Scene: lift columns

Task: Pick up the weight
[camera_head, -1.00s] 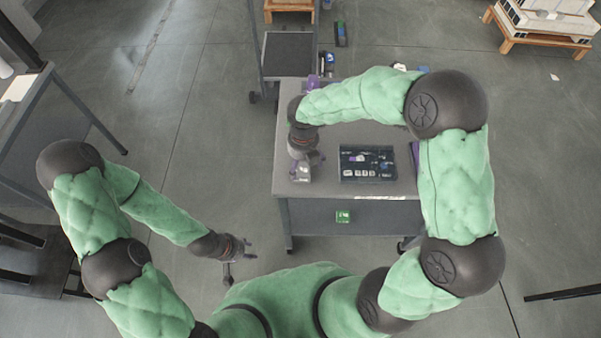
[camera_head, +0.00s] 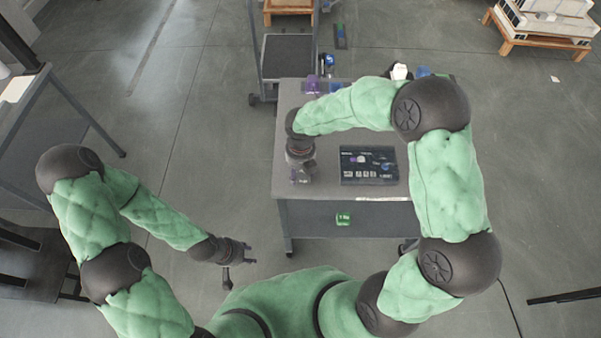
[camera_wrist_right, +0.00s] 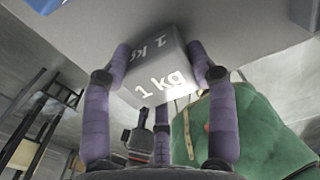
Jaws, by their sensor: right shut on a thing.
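The weight is a pale grey block marked "1 kg" (camera_wrist_right: 165,78), seen large in the right wrist view. My right gripper (camera_wrist_right: 160,50) is shut on it, with purple fingers on two opposite sides. In the head view, my right gripper (camera_head: 301,172) is over the left part of the grey table (camera_head: 330,195) and mostly hides the weight. I cannot tell whether the weight touches the tabletop. My left gripper (camera_head: 247,254) is open and empty, low in front of the table's left front corner.
A dark panel with small items (camera_head: 368,165) lies on the table right of my right gripper. Purple (camera_head: 312,84) and white items (camera_head: 400,72) stand at the back edge. A green box (camera_head: 343,218) is below the tabletop. A cart (camera_head: 289,55) stands behind the table.

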